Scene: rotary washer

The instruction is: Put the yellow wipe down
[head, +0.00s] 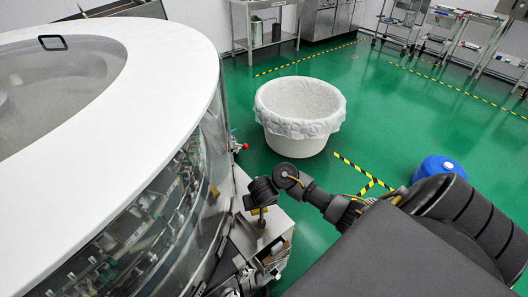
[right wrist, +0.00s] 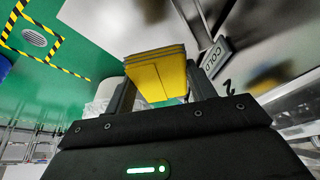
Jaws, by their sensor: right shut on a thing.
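The yellow wipe (right wrist: 157,75) is a folded, layered yellow pad between the two dark fingers of my right gripper (right wrist: 160,92) in the right wrist view. The gripper is shut on it. In the head view my right arm reaches in from the right, and the right gripper (head: 259,212) is beside the round machine, above a metal ledge (head: 268,236) on its side. Only a small bit of yellow shows there, and the fingers are mostly hidden by the wrist. My left gripper is not in view.
The large round washer (head: 185,60) with a white rim and clear wall fills the left. A white lined bin (head: 300,138) stands on the green floor beyond the gripper. A blue container (head: 438,167) is at right.

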